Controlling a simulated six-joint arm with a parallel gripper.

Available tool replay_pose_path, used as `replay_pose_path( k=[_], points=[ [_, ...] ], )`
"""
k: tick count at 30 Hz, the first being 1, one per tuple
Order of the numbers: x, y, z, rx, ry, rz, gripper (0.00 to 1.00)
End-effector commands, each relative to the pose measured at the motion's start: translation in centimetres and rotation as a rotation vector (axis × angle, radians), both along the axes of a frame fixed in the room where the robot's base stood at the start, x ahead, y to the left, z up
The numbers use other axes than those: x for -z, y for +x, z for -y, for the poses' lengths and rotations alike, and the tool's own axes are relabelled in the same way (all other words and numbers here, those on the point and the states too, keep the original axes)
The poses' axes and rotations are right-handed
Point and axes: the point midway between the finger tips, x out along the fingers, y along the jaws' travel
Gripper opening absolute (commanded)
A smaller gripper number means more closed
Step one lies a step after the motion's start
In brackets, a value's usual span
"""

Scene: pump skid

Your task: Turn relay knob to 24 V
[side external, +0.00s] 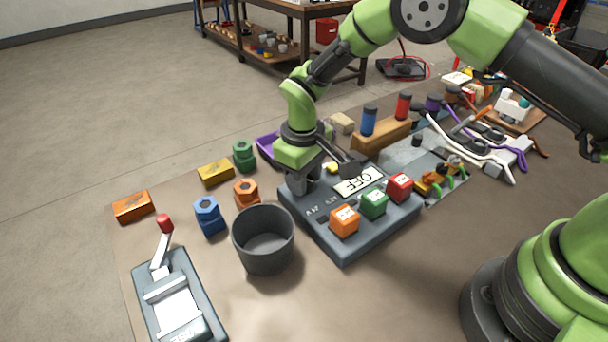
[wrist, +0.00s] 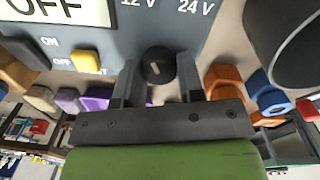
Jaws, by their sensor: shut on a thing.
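The relay knob (wrist: 157,62) is a small round black knob with a pale pointer mark, on the blue-grey control box (side external: 345,245). In the wrist view the mark stands nearly upright; which label it points to is unclear. The labels "12 V" (wrist: 138,3) and "24 V" (wrist: 196,6) sit above it, left and right. My gripper (wrist: 158,75) is shut on the knob, one finger on each side. In the side view my gripper (side external: 303,180) reaches down to the box's back left part and hides the knob. The display (side external: 359,182) reads OFF.
A yellow switch (wrist: 86,60) sits beside the knob. Orange (side external: 344,222), green (side external: 374,203) and red (side external: 400,187) blocks stand along the box's front. A dark bin (side external: 263,240) stands close to its left. Several coloured nuts and bricks lie behind the bin.

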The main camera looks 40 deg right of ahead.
Motion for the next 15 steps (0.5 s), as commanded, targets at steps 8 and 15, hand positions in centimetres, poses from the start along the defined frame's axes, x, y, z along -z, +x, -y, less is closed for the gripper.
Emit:
replay_pose_path(
  k=[8, 15],
  points=[
    [-0.03, -0.01, 0.06, 0.202, -0.001, -0.003, 0.12],
    [-0.02, -0.01, 0.11, 0.43, -0.001, -0.003, 0.12]
  ],
)
